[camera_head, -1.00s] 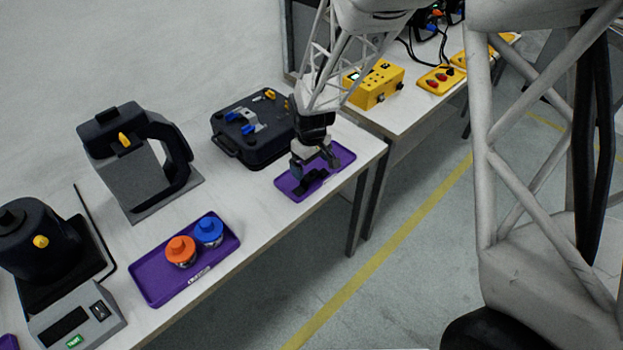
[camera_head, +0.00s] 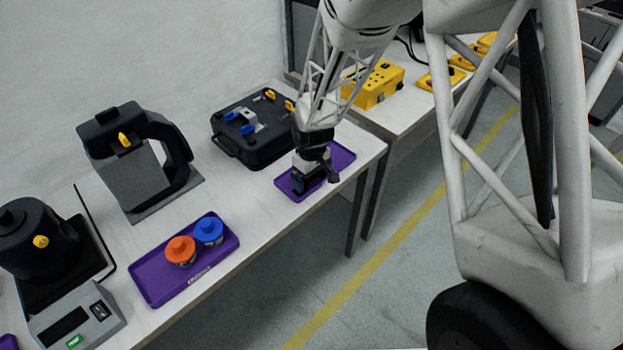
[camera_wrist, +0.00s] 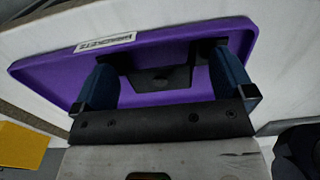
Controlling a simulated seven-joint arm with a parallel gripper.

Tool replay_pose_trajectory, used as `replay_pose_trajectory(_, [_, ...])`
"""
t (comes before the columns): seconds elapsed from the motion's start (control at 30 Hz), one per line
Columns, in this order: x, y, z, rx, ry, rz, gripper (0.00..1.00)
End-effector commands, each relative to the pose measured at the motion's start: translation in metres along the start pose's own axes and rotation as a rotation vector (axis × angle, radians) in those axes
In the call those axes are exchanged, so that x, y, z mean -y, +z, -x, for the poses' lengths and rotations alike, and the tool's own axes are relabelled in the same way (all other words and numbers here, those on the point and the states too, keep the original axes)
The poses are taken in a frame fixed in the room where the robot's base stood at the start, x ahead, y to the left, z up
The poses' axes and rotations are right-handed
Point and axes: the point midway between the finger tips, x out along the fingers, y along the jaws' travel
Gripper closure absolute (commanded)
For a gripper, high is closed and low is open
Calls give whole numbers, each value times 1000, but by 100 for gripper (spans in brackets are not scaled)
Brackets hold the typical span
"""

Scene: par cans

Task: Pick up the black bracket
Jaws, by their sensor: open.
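The black bracket (camera_wrist: 160,78) lies on the purple tray (camera_wrist: 40,72) in the wrist view. It shows between the two blue-grey fingers of my gripper (camera_wrist: 165,85), which are spread apart. I cannot tell whether the fingers touch the bracket. In the head view my gripper (camera_head: 315,182) is low over the right-hand purple tray (camera_head: 343,157). There the bracket is mostly hidden by the gripper and hard to make out. A white label on the tray's rim shows in the wrist view.
A black case (camera_head: 240,150) stands just left of the tray. Another purple tray (camera_head: 160,290) holds an orange-topped can (camera_head: 180,250) and a blue-topped can (camera_head: 209,231). A yellow box (camera_head: 375,85) sits on the table behind. The table's front edge is close to the tray.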

Motion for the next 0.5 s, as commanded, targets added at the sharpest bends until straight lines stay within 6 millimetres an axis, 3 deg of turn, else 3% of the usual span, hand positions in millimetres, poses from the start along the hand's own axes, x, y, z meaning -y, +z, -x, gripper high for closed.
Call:
replay_pose_trajectory(0.4, [0,0,0,0,0,0,0])
replay_pose_trajectory(0.5, [0,0,0,0,0,0,12])
